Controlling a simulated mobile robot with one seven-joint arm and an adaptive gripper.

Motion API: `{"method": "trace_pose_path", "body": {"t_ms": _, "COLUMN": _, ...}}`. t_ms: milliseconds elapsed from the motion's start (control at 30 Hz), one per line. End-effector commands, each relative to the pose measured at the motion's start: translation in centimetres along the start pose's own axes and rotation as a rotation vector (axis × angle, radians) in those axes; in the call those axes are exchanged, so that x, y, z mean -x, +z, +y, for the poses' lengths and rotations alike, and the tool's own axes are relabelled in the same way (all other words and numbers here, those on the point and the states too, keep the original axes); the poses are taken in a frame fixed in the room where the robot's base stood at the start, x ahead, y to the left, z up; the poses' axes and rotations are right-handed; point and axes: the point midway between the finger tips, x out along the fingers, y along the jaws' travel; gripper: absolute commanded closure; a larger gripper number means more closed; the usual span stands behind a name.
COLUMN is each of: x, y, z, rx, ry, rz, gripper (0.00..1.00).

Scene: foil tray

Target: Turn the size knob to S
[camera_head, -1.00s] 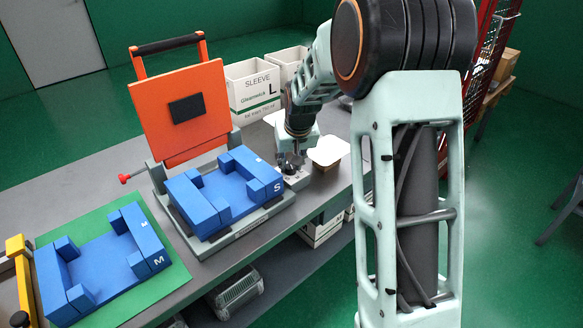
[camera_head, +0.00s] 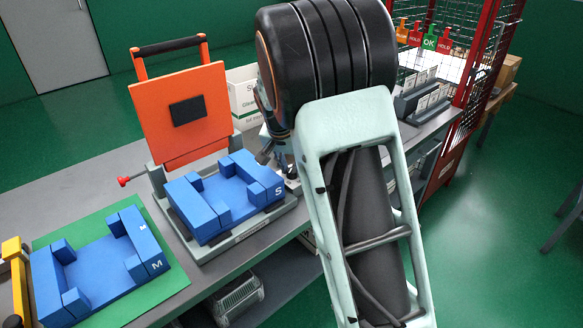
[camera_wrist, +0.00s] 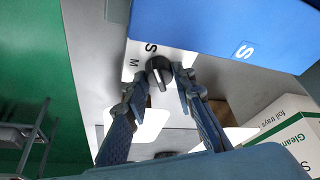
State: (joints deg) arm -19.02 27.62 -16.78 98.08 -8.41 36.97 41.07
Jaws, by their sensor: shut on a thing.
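The size knob (camera_wrist: 161,69) is a small dark round knob on a white label plate (camera_wrist: 140,57) in the wrist view. The letters S and M show on the plate beside it. My gripper (camera_wrist: 160,79) has one finger on each side of the knob and is shut on it. Which letter the knob points at is not clear. The orange-lidded press (camera_head: 150,100) carries a blue block form marked S (camera_head: 240,195), next to the knob's place.
A second blue form marked M (camera_head: 100,270) lies on a green mat (camera_head: 178,277) at left. A white sleeve carton (camera_head: 243,95) stands behind the press. A foil tray carton (camera_wrist: 285,135) is at right in the wrist view. A red rack (camera_head: 480,80) stands at back right.

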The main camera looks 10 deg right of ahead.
Motion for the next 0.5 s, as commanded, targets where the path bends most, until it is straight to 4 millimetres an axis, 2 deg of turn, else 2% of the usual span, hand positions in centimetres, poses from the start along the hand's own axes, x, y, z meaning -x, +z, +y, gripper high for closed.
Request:
{"method": "trace_pose_path", "body": {"t_ms": 367, "x": -0.02, "y": 0.05, "z": -0.02, "rx": -0.003, "ry": 0.001, "rz": -0.001, "gripper": 1.0}}
{"method": "trace_pose_path", "body": {"t_ms": 400, "x": -0.02, "y": 0.06, "z": -0.02, "rx": -0.003, "ry": 0.001, "rz": -0.001, "gripper": 0.73}}
{"method": "trace_pose_path", "body": {"t_ms": 500, "x": -0.03, "y": 0.05, "z": -0.02, "rx": -0.003, "ry": 0.001, "rz": -0.001, "gripper": 0.62}}
